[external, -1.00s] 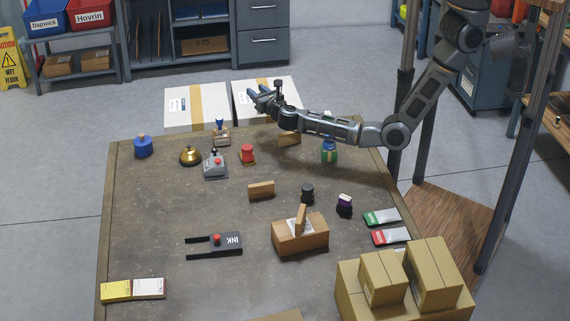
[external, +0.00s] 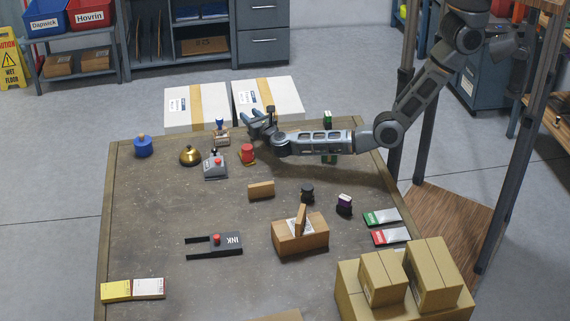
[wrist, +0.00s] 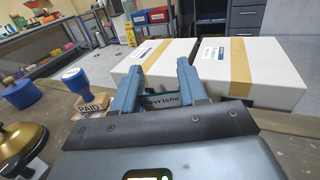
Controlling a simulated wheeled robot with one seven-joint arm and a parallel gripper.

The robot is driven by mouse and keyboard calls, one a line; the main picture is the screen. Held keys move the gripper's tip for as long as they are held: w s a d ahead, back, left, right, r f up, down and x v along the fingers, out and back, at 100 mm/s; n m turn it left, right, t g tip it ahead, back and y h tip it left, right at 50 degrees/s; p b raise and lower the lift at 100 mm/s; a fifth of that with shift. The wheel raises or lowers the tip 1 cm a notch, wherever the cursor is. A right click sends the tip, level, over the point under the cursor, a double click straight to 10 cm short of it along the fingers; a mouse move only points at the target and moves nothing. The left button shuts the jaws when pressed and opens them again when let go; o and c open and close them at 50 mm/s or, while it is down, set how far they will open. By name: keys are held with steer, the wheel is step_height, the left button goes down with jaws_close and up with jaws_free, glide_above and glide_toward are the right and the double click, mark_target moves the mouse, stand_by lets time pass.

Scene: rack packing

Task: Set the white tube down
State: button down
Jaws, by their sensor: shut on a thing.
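My gripper (external: 254,120) is low over the far edge of the table, to the right of the blue-handled stamp. In the wrist view its two blue-grey fingers (wrist: 161,68) are shut on the white tube (wrist: 163,101). Only a pale, lettered piece of the tube shows between the fingers. The rest is hidden by the fingers and the gripper body. In the external view I cannot make the tube out. Whether it touches the table I cannot tell.
The blue-handled stamp (external: 220,131) stands left of my gripper, and a red-topped stamp (external: 247,153) stands nearer. A brass bell (external: 190,155) and a blue pot (external: 143,147) are further left. Two white boxes (external: 182,108) lie beyond the table edge. The table's left middle is clear.

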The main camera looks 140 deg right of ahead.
steer(key=shift+f, duration=0.2)
steer(key=c, duration=0.6)
jaws_free()
steer(key=shift+r, duration=0.1)
steer(key=shift+r, duration=0.25)
steer(key=v, duration=1.2)
steer(key=shift+f, duration=0.15)
steer(key=shift+a, duration=0.1)
